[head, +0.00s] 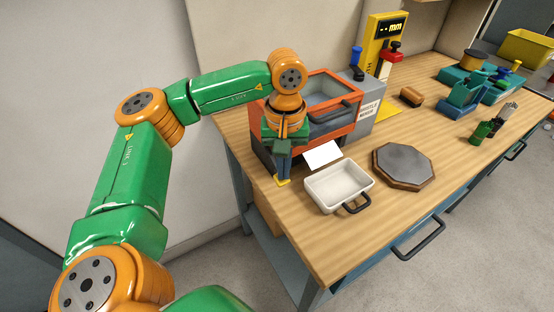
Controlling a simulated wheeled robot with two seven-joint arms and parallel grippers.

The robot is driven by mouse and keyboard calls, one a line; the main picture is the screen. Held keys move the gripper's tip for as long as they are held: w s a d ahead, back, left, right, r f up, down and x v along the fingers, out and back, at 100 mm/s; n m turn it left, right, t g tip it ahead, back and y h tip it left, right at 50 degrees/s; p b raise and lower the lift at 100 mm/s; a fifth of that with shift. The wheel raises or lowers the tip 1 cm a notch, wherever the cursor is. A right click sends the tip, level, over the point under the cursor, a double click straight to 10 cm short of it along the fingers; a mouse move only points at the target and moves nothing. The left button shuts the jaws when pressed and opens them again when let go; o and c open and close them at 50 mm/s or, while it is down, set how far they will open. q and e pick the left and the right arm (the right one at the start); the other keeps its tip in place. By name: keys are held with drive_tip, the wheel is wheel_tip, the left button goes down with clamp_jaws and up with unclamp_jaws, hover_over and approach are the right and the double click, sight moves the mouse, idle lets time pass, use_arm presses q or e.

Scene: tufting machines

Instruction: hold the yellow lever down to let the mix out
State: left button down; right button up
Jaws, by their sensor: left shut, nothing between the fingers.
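The orange-red mixer (343,129) with a clear-topped hopper stands at the back left of the bench. A white chute plate (322,155) slopes from its front. A white tray (365,184) with a dark handle sits on the bench in front of the chute. My left gripper (284,176) points down at the mixer's left front corner, shut and empty. A small yellow piece (283,183) shows at its fingertips; it looks like the lever's end, but the rest is hidden. I cannot tell whether the fingers press on it. My right gripper is out of view.
An octagonal grey-topped plate (403,163) lies right of the tray. A grey labelled box (368,104) adjoins the mixer, with a yellow gauge (386,40) behind. The bench front (345,250) is clear.

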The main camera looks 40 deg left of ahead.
use_arm(q)
drive_tip(key=shift+s+d+r, duration=0.1)
drive_tip(key=shift+s+d, duration=0.1)
drive_tip(key=shift+s, duration=0.7)
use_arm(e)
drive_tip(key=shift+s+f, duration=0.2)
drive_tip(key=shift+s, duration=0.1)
use_arm(q)
drive_tip(key=r+p, duration=0.1)
drive_tip(key=w+r+p, duration=0.1)
drive_tip(key=r+p, duration=0.1)
drive_tip(key=p, duration=0.1)
drive_tip(key=shift+w+a+r, duration=0.1)
drive_tip(key=shift+w+r, duration=0.3)
wheel_tip(320, 180, up, 4)
drive_tip(key=p, duration=0.2)
drive_tip(key=shift+s+p, duration=0.15)
drive_tip(key=shift+p, duration=0.2)
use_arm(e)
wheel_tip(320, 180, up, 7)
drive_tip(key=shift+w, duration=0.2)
